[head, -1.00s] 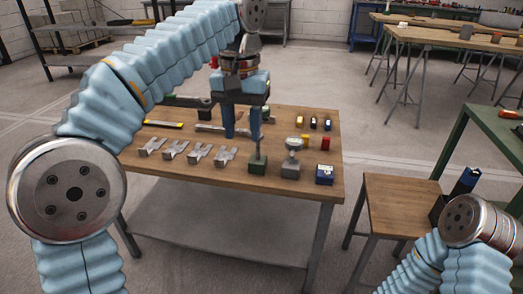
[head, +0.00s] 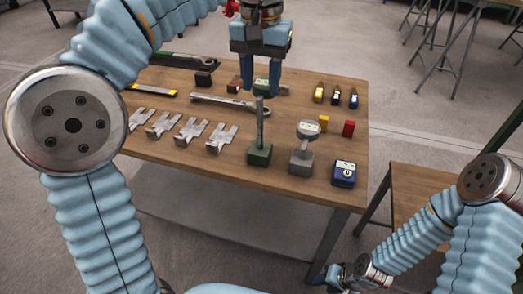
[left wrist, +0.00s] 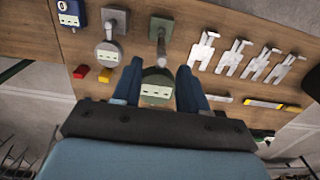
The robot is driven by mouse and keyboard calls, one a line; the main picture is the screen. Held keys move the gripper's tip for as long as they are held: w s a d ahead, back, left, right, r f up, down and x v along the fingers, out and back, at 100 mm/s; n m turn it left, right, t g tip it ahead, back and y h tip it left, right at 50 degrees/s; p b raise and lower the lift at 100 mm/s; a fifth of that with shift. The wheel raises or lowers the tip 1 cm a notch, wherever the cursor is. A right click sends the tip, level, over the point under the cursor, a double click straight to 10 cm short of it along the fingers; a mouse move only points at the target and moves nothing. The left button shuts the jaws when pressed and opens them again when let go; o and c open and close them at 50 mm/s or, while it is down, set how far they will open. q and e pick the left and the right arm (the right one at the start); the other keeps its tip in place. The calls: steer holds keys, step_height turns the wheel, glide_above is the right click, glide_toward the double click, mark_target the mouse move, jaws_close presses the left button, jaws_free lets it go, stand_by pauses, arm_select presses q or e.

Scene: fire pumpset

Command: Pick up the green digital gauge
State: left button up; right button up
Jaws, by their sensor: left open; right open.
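The green digital gauge (head: 262,84), with a small pale display, is on the wooden table, partly hidden by my left gripper (head: 261,90). In the left wrist view the gauge (left wrist: 157,86) shows between the two blue fingers, its display facing the camera. The left gripper is open and points down over it; I cannot tell whether either finger touches it. My right gripper (head: 336,274) is open and low, in front of the table's right side, apart from the gauge.
A grey dial gauge on a block (head: 301,160) and a blue box (head: 344,173) stand right of the post. Several metal forked pieces (head: 193,131) lie left. A wrench (head: 228,102) lies close to the left gripper. Small red and yellow blocks (head: 348,128) sit at the right.

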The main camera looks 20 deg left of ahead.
arm_select(q)
step_height(320, 180, down, 8)
steer(key=shift+a+f+b, duration=0.1)
steer(key=shift+f+b, duration=0.05)
steer(key=shift+b, duration=0.6)
jaws_close()
steer(key=shift+w, duration=0.1)
stand_by(0.9)
